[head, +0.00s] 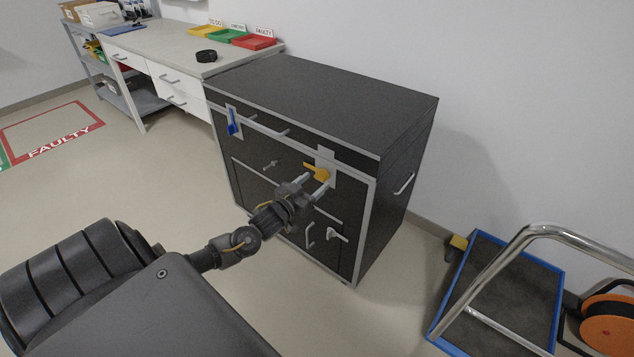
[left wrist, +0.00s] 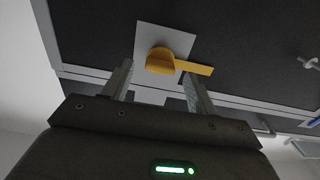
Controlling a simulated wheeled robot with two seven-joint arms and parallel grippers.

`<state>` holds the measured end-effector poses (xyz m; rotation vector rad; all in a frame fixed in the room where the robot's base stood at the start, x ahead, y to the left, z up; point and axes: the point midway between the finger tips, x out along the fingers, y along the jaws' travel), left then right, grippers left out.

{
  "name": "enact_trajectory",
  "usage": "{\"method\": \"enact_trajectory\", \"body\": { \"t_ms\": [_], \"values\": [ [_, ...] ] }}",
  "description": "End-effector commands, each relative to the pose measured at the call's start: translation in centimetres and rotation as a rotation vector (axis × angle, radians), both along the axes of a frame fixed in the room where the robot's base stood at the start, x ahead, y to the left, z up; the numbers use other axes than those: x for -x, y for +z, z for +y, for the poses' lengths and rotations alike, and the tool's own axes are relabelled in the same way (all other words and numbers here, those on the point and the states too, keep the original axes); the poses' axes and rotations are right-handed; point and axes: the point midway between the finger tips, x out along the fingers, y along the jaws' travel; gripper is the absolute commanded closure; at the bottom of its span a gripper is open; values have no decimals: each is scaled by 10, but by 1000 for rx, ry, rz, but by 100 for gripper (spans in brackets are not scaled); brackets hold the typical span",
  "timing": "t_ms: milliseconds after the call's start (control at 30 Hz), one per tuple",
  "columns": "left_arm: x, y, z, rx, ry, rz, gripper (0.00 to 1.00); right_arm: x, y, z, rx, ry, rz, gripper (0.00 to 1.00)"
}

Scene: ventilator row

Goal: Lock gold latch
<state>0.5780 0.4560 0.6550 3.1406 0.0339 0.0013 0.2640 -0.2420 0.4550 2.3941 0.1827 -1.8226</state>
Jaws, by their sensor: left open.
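The gold latch (head: 318,172) is on a light plate at the upper right of the black cabinet's front. Its handle points to the left in the head view. In the left wrist view the gold latch (left wrist: 162,62) has its round hub between the lines of my fingers and its handle reaching right, past the right finger's tip. My left gripper (head: 312,184) is open and empty, close in front of the latch. Its two fingers (left wrist: 158,82) stand on either side of the hub; I cannot tell whether one touches the handle. My right gripper is not in view.
The black cabinet (head: 330,105) also has a blue latch (head: 232,122), upright at its upper left, and several handles. A blue-edged cart (head: 490,300) with a chrome rail stands at right. A workbench (head: 165,55) with coloured trays stands behind left. Floor at left is clear.

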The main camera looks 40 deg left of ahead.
Motion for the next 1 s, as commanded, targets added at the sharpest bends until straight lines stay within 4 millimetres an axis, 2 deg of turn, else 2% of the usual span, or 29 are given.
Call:
{"method": "enact_trajectory", "body": {
  "t_ms": [200, 533, 900, 1000],
  "values": [
    [-21, -1, 0, 0, 1, 0, 42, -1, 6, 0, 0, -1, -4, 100],
    [-23, -1, 0, 0, 0, 2, 42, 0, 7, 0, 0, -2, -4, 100],
    [-23, -1, 0, 0, 0, 1, 90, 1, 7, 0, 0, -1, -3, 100],
    [-23, -1, 0, 0, 0, 1, 100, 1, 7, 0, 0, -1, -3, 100]
  ]
}}
